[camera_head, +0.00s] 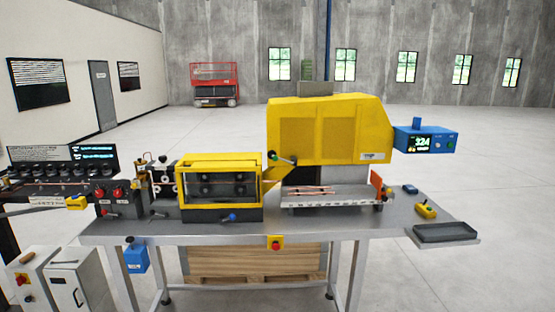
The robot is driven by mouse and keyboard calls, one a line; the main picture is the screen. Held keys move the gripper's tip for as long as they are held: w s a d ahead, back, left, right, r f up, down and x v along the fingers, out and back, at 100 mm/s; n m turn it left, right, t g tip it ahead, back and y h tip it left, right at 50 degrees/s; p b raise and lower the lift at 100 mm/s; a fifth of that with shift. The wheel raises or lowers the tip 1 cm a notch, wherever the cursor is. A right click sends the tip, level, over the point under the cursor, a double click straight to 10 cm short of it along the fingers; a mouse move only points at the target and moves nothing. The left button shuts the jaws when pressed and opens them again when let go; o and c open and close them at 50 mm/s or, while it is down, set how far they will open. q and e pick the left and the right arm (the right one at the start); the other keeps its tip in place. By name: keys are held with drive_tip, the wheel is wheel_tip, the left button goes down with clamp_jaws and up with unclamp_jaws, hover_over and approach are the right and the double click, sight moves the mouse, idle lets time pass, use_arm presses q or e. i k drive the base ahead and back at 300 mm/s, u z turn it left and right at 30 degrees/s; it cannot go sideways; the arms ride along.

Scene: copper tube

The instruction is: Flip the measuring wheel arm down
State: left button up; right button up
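A metal bench carries a tube-working machine. At its left, beside the yellow-framed roller unit (220,180), stands a small dark assembly with pale round parts (155,179). This may hold the measuring wheel and its arm, but it is too small to tell the arm's position. Neither of my grippers is in view.
Copper tubes (308,190) lie on the tray under the housing. A blue display box (424,140) juts out at right. A dark tray (445,232) sits at the bench's right end. Red knobs (108,193) are at left. White cabinets (75,283) stand at lower left.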

sight(272, 154)
drive_tip(key=z, duration=0.2)
drive_tip(key=i, duration=1.7)
drive_tip(key=z, duration=0.35)
